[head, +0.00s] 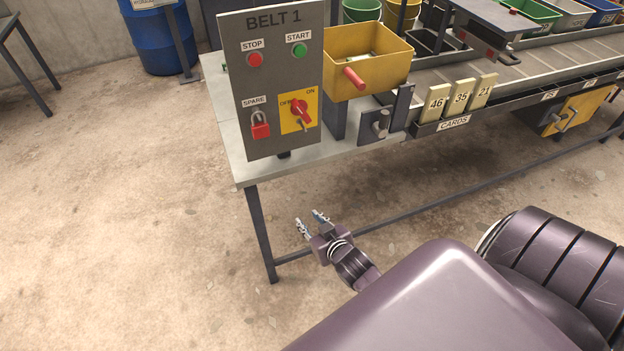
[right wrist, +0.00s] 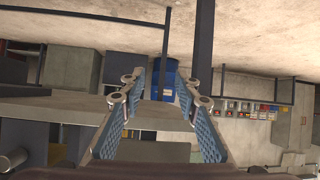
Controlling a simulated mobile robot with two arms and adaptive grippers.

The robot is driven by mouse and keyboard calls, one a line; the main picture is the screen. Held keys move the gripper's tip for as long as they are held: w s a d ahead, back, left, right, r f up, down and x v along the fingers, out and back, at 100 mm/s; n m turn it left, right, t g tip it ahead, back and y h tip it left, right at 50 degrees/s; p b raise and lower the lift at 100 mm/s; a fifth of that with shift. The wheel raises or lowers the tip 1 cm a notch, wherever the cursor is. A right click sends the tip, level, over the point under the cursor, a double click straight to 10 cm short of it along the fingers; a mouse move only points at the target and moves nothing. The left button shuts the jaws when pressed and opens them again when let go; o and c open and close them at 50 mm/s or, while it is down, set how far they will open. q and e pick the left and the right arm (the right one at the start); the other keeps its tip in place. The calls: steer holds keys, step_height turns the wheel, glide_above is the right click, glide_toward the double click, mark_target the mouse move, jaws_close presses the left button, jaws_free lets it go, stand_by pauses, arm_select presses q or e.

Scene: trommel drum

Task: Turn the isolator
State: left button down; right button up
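The isolator (head: 301,109) is a red rotary handle on a yellow plate marked OFF and ON. It sits at the lower right of the grey BELT 1 panel (head: 270,80), and its handle looks slanted. A small metal part shows just below the handle; I cannot tell what it is. My right gripper (head: 310,220) is below and in front of the panel, beside the table leg, open and empty, apart from the isolator. In the right wrist view its two blue-padded fingers (right wrist: 160,95) are spread with nothing between them. My left gripper is not in view.
A red padlock (head: 260,127) hangs under SPARE, left of the isolator. STOP (head: 255,59) and START (head: 300,50) buttons are above. A yellow bin (head: 372,60) with a red handle stands right of the panel. The floor in front is clear.

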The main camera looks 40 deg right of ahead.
steer(key=s+a+f+g, duration=0.1)
steer(key=s+f, duration=0.2)
steer(key=f, duration=0.3)
steer(key=shift+a, duration=0.25)
